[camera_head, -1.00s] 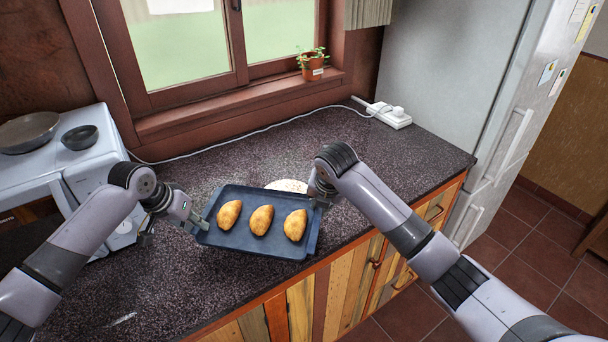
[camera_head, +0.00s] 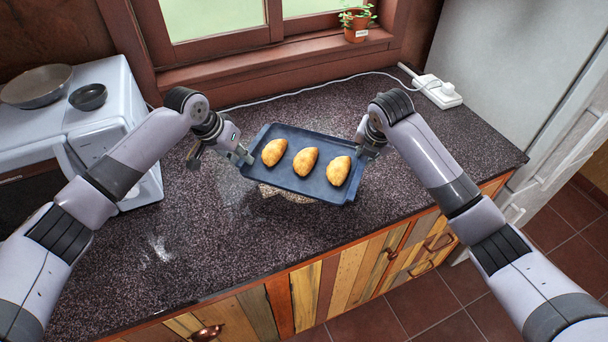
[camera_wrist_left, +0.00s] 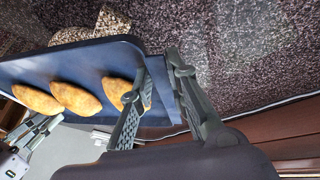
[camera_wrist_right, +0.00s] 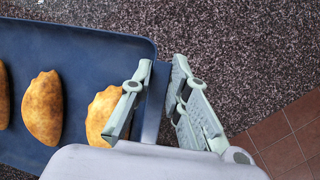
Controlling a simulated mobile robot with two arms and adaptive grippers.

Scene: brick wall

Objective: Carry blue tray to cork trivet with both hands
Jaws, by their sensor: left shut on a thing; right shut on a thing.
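The blue tray (camera_head: 290,176) carries three golden pastries (camera_head: 305,161) in a row. My left gripper (camera_head: 244,157) is shut on its left rim, and my right gripper (camera_head: 364,149) is shut on its right rim. The tray also shows in the left wrist view (camera_wrist_left: 98,66) and the right wrist view (camera_wrist_right: 92,62). A light brown patch of the cork trivet (camera_head: 272,191) shows below the tray's front edge; the tray hides the rest. The tray appears to be held above the counter, over the trivet; the exact gap is unclear.
The dark speckled counter (camera_head: 200,240) is clear in front of the tray. A white appliance (camera_head: 110,112) with a pan (camera_head: 36,85) and a bowl (camera_head: 88,97) stands at left. A white cable leads to a power strip (camera_head: 440,92) at back right. A potted plant (camera_head: 355,25) is on the windowsill.

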